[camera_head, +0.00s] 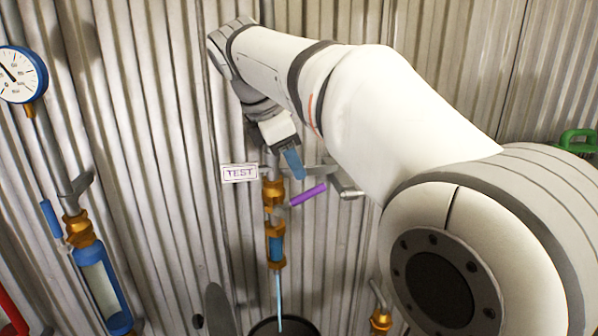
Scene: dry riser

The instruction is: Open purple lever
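The purple lever (308,195) sticks out to the right and slightly up from a brass valve (274,194) on a vertical pipe, in the middle of the head view. My gripper (293,164) hangs just above the lever, with a blue fingertip pointing down. A small gap shows between the fingertip and the lever in the picture; their difference in depth is hard to judge. Only one finger shows clearly, so I cannot tell whether the gripper is open or shut.
A TEST sign (240,173) is left of the valve. A thin light-blue stream or rod (279,300) runs down to a dark container (262,327). A gauge (20,75) and a sight-glass pipe (100,285) stand left. A green handle (578,138) is far right. Corrugated wall lies behind.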

